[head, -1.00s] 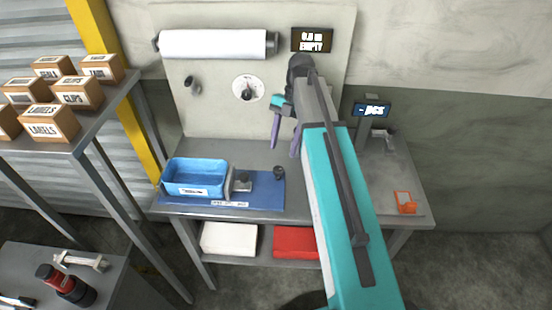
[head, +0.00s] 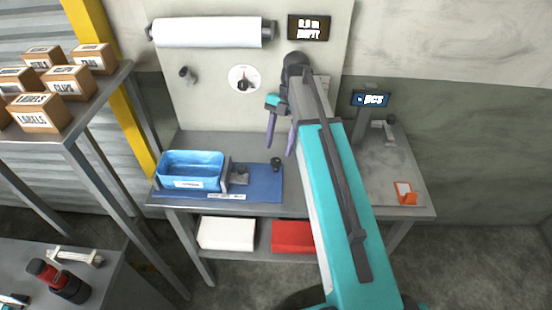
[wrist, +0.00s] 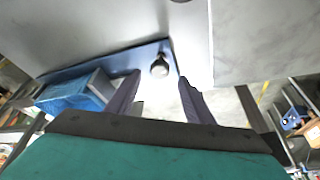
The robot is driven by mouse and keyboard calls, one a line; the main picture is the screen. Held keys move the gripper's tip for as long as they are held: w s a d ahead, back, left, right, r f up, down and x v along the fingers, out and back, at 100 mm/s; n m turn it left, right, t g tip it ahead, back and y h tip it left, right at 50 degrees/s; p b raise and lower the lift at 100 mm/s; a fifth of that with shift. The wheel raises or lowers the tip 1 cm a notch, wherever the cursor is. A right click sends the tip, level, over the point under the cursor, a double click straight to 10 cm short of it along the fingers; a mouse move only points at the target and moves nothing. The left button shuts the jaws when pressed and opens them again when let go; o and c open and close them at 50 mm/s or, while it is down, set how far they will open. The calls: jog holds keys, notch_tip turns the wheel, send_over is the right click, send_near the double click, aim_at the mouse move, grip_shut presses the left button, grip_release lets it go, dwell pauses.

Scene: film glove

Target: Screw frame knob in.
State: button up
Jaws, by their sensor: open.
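A small black knob (head: 276,163) stands on the blue mat (head: 262,190) on the workbench, right of a small grey metal fixture (head: 238,177). I cannot tell for sure that it is the frame knob. My gripper (head: 280,151) has two purple-grey fingers pointing down. It is open and empty, above and behind the knob in the head view. In the wrist view a round dark knob (wrist: 160,67) shows between the fingertips of my gripper (wrist: 159,77), apart from them and farther off. No separate frame is clearly visible.
A blue bin (head: 190,170) stands left of the fixture. The back panel carries a white roll (head: 208,32), a dial (head: 244,79) and a dark peg (head: 187,75). An orange item (head: 405,193) lies at the bench's right. A shelf with boxes (head: 68,82) stands left.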

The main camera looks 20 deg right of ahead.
aim_at(276, 160)
jog(key=shift+b+x, duration=0.7)
jog(key=shift+x, duration=0.4)
jog(key=shift+s+f+p, duration=0.1)
jog(key=shift+s+p, duration=0.05)
jog(key=shift+p, duration=0.15)
jog(key=shift+x, duration=1)
jog(key=c, duration=1.1)
